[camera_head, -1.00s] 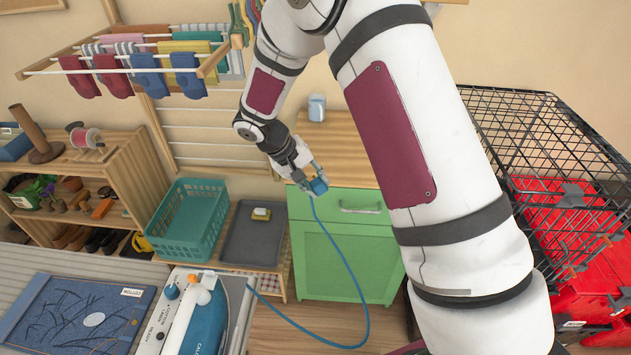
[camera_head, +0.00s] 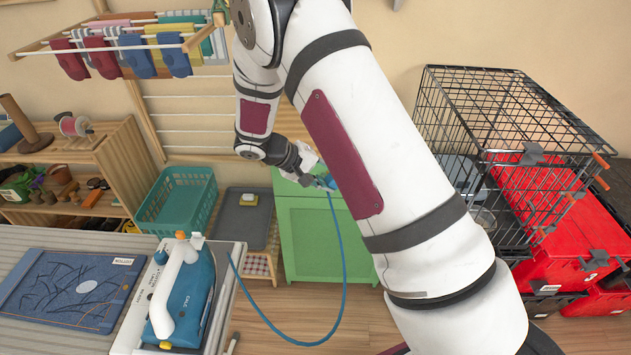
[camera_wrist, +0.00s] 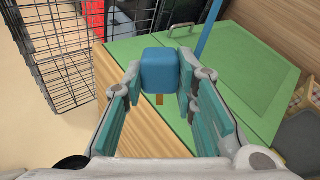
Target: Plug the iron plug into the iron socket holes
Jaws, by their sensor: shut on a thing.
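My gripper (camera_head: 322,182) is shut on the blue iron plug (camera_wrist: 160,70), a rounded block between its teal-padded fingers in the wrist view. A short brown prong shows past the plug, toward the wooden top. The blue cord (camera_head: 344,255) hangs from the gripper and loops across the floor to the iron. The blue and white iron (camera_head: 185,300) stands on the ironing surface at lower left in the head view. I cannot make out the socket or its holes in either current view; my arm covers part of the wall.
The green cabinet (camera_head: 310,240) with its wooden top (camera_wrist: 135,118) is under the gripper. A black wire cage (camera_head: 455,130) and red totes (camera_head: 570,235) stand at right. A teal basket (camera_head: 170,215) and grey tray (camera_head: 240,232) are at left. A drying rack (camera_head: 120,40) hangs above.

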